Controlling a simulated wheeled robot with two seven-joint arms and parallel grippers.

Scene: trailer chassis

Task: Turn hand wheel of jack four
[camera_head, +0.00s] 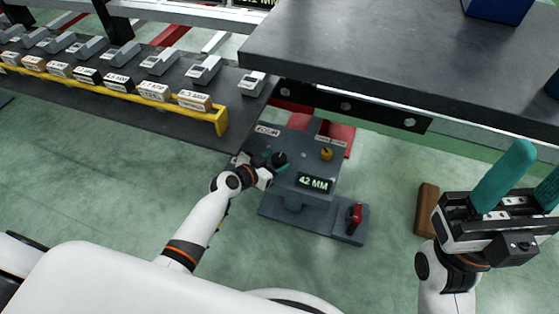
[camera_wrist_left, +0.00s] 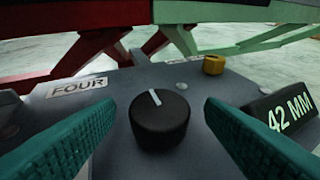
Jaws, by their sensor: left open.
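The jack's grey control box (camera_head: 302,155) stands on the floor beneath the dark table edge. Its black hand wheel (camera_wrist_left: 160,115) has a white pointer mark tilted slightly left of straight up, and a plate (camera_wrist_left: 78,88) beside it reads FOUR. The hand wheel also shows in the head view (camera_head: 279,158). The display (camera_head: 314,183) reads 42 MM. My left gripper (camera_wrist_left: 158,125) is open, with its teal fingers on either side of the hand wheel and gaps to it. My right gripper (camera_head: 518,183) is open and empty at the right, its teal fingers pointing up.
A yellow knob (camera_head: 326,153) and a red-handled lever (camera_head: 355,217) are on the jack unit. The dark tabletop (camera_head: 400,45) overhangs it. A rack (camera_head: 215,115) with labelled blocks stands at left. A brown block (camera_head: 426,209) is near my right gripper.

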